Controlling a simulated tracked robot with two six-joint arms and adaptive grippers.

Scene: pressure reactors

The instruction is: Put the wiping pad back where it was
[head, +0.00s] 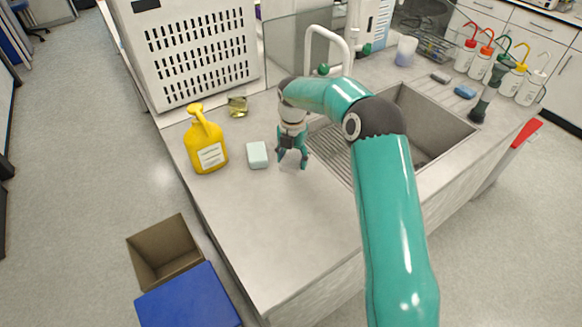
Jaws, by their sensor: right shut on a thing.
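My right gripper (292,159) points down over the worktop, left of the sink. It is shut on a small, pale, flat thing (291,165), which looks like the wiping pad and is partly hidden by the fingers. Whether it touches the worktop is hard to tell. A pale mint-white block (257,155) lies on the worktop just left of the gripper, apart from it. My left gripper is not in view.
A yellow jug-like bottle (207,145) and a small glass vessel (237,106) stand to the left. The sink (437,124) and white tap (329,38) lie right. A blue sponge (465,91) and several wash bottles stand beyond. The front worktop (275,240) is clear.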

